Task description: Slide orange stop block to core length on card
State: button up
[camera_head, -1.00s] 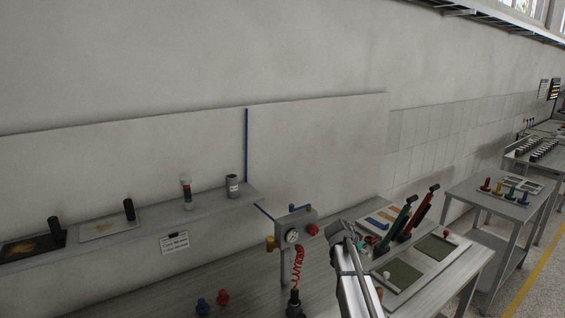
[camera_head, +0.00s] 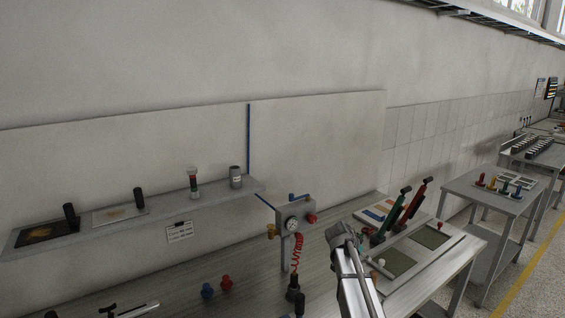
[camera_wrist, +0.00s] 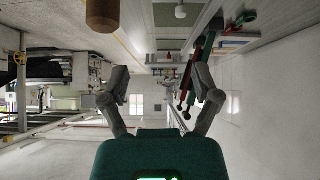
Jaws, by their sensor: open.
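I cannot surely pick out the orange stop block. A small white card (camera_head: 179,232) with dark printed lines hangs at the front edge of the wall shelf; its text is too small to read surely. My arm rises at the lower middle of the head view, and its gripper cannot be made out clearly there. In the wrist view my gripper (camera_wrist: 160,84) has its two grey fingers spread wide, with nothing between them. A brown cylindrical piece (camera_wrist: 102,14) shows at the top of that view.
The shelf (camera_head: 155,218) bears two dark-handled plates and small cylinders. Right of my arm are green and red levers (camera_head: 410,206) and a panel with green pads (camera_head: 430,236). Blue and red knobs (camera_head: 217,288) sit in front.

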jog(key=s+a+f+n+g+y+b, duration=0.1)
jog(key=s+a+f+n+y+b, duration=0.1)
jog(key=s+f, duration=0.4)
jog(key=s+a+f+n+g+y+b, duration=0.2)
jog(key=s+a+f+n+b, duration=0.3)
jog(key=s, duration=1)
jog(key=s+a+f+n+g+y+b, duration=0.1)
jog(key=s+a+f+n+y+b, duration=0.2)
jog(key=s+f+b, duration=0.3)
jog(key=s+a+f, duration=0.1)
jog(key=s, duration=0.3)
jog(key=shift+s+a+f+n+g, duration=0.2)
jog(key=shift+n+g, duration=0.1)
jog(key=shift+n, duration=0.1)
dwell(0.5)
jog(key=c, duration=0.3)
jog(key=shift+d, duration=0.1)
